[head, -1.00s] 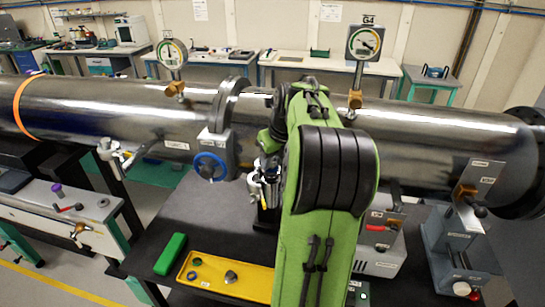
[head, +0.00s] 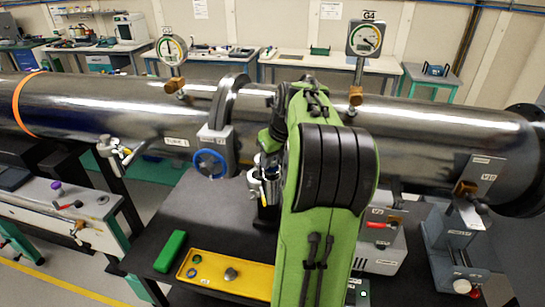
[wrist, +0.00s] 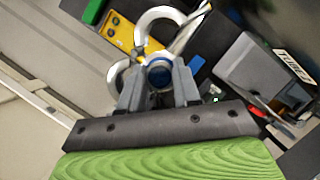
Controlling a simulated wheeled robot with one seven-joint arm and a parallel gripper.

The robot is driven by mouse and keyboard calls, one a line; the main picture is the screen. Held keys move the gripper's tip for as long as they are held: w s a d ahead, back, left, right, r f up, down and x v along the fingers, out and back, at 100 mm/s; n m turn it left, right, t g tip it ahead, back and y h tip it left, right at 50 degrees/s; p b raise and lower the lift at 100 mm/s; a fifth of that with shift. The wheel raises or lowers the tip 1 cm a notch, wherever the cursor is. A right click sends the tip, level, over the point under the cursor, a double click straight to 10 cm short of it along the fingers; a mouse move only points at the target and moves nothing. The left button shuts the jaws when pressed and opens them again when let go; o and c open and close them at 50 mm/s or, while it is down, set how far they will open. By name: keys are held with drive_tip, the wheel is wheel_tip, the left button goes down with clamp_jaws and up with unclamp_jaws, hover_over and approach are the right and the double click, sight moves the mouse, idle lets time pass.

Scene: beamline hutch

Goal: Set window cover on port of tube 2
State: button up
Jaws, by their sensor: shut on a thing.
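In the wrist view my gripper (wrist: 158,88) is shut on a small round piece with a blue face (wrist: 158,74), apparently the window cover. An open silver clamp ring (wrist: 152,22) with a long lever lies just beyond the fingertips; I cannot tell whether the held piece touches it. In the head view tube 2 (head: 450,135) is the long steel tube on the right. A metal clamp fitting (head: 264,182) shows left of my green arm, which hides my gripper there. The port itself is not clearly visible.
A yellow tray (head: 250,281) with small parts and a green box (head: 171,251) lie on the black bench. A blue handwheel (head: 209,163) sits by the tube joint. Gauge G4 (head: 365,40) rises above tube 2. A valve stand (head: 460,240) is at right.

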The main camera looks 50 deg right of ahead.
drive_tip(key=shift+f, duration=0.1)
drive_tip(key=o, duration=1.1)
drive_tip(key=shift+o, duration=0.2)
drive_tip(key=p+v, duration=0.3)
drive_tip(key=v, duration=1.2)
drive_tip(key=shift+s+r, duration=0.2)
drive_tip(key=shift+r, duration=0.15)
